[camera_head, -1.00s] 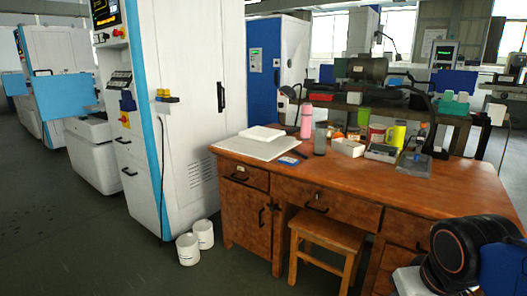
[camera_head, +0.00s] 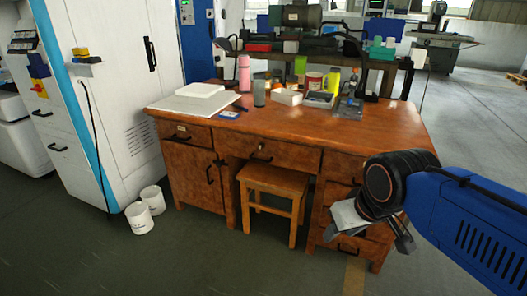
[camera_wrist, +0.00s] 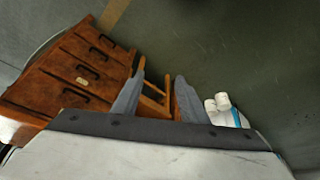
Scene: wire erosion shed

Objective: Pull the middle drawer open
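The wooden desk (camera_head: 375,125) has a wide centre drawer (camera_head: 285,155) above the stool, which looks shut. Its right pedestal has several stacked drawers, partly hidden behind my gripper; a low drawer with a dark handle (camera_head: 347,248) shows there. In the wrist view the stacked drawers (camera_wrist: 60,72) appear tilted at the left, with dark handles, and look shut. Which one is the middle drawer I cannot tell for sure. My gripper (camera_head: 370,236) is in front of the right pedestal, at the right; its fingers (camera_wrist: 160,80) are apart and empty, not touching any handle.
A wooden stool (camera_head: 272,182) stands under the desk's centre. White buckets (camera_head: 145,208) stand on the floor at left, beside a white machine cabinet (camera_head: 120,80). Bottles, cups and boxes sit on the desktop. The floor before the desk (camera_head: 210,265) is clear.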

